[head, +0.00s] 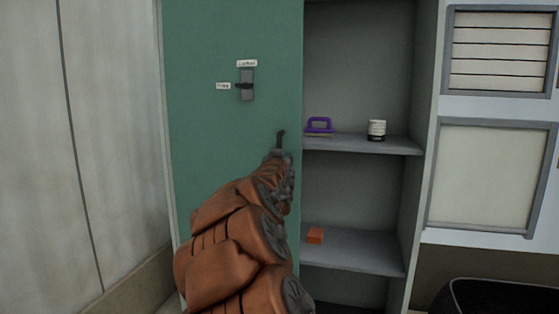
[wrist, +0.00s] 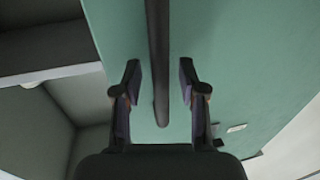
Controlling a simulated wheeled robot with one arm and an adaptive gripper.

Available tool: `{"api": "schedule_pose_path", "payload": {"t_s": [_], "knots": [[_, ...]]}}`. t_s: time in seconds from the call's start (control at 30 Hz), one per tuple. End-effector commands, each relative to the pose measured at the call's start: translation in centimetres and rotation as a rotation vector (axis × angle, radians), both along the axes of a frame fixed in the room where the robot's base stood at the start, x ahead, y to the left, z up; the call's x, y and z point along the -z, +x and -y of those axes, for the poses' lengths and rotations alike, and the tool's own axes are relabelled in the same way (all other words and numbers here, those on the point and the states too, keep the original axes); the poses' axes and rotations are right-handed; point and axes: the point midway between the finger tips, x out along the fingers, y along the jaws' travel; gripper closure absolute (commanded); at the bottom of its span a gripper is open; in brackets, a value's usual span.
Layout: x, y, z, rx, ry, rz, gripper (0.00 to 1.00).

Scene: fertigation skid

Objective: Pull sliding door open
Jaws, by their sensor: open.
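The green sliding door (head: 215,150) covers the left part of the cabinet in the head view; the right part is open. A dark bar handle (head: 281,138) shows near the door's right edge, its lower part hidden behind my arm. In the wrist view the handle (wrist: 159,110) runs between the two fingers of my gripper (wrist: 159,72), with a gap on each side. My gripper is open around the handle, close to the green door (wrist: 225,60). A grey latch (head: 247,88) with a dark lever sits higher on the door, with two small labels.
The open bay has an upper shelf (head: 365,146) with a purple-handled item (head: 319,124) and a white-and-black cylinder (head: 376,128). An orange block (head: 315,235) lies on the lower shelf (head: 360,253). A dark rounded object (head: 500,296) stands at bottom right. A pale wall (head: 75,140) is left of the door.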

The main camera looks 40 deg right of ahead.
Motion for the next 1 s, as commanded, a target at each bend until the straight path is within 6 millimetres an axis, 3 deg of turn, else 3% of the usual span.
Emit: {"api": "schedule_pose_path", "payload": {"t_s": [0.37, 1.0], "knots": [[0.1, -1.0, -1.2, 0.001, 0.002, -0.003, 0.59], [-0.1, -6.5, -7.7, -0.002, -0.002, 0.001, 0.59]]}}
